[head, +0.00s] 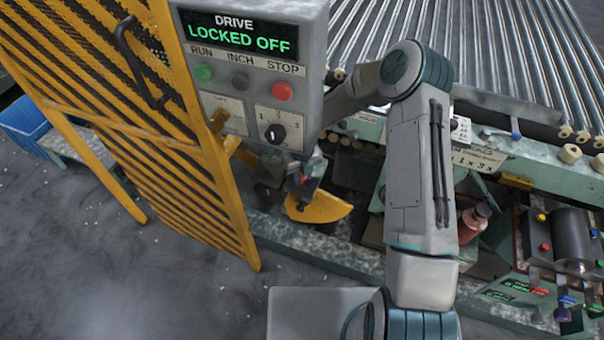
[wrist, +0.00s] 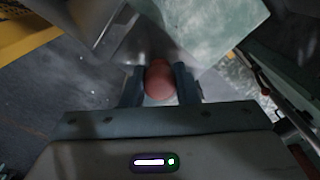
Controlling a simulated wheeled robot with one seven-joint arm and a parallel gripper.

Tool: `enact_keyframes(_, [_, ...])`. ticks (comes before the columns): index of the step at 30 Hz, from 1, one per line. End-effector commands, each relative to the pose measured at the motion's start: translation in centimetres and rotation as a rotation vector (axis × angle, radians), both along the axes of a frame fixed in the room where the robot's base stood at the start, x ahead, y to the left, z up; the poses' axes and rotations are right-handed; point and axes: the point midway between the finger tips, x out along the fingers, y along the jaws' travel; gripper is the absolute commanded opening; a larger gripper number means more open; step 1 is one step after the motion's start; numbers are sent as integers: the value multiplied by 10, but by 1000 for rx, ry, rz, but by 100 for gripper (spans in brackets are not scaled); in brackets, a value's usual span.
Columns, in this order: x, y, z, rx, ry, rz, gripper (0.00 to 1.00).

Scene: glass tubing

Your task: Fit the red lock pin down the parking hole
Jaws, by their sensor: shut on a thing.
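My gripper (wrist: 160,88) is shut on the red lock pin (wrist: 159,78), whose rounded red head shows between the two dark fingers in the wrist view. The pin's lower part is hidden below its head. In the head view my gripper (head: 301,182) is small and partly covered, below the control box and just above a yellow curved plate (head: 328,208). A speck of red shows at its fingers there. I cannot make out the parking hole in either view. Whether the pin's tip touches anything cannot be told.
The grey control box (head: 262,75) reads "DRIVE LOCKED OFF". A yellow mesh guard (head: 190,150) stands to its left. A pale green block (wrist: 222,28) lies close beyond the fingers in the wrist view. The roller conveyor (head: 500,50) and green frame are at right. Open floor lies front left.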

Motion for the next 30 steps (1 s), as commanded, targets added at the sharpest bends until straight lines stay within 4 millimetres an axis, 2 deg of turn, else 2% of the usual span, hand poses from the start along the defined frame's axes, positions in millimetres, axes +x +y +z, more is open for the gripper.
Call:
enact_keyframes(4, [0,0,-5,0,0,0,5])
enact_keyframes(5, [0,0,-3,0,0,0,36])
enact_keyframes(6, [0,0,-3,0,0,0,47])
enact_keyframes(7, [0,0,-3,0,0,0,53])
enact_keyframes(15, [0,0,-3,0,0,0,53])
enact_keyframes(19, [0,0,6,0,-1,-1,53])
enact_keyframes(23, [1,0,28,0,-3,-1,53])
enact_keyframes(30, [1,0,84,1,-4,-1,53])
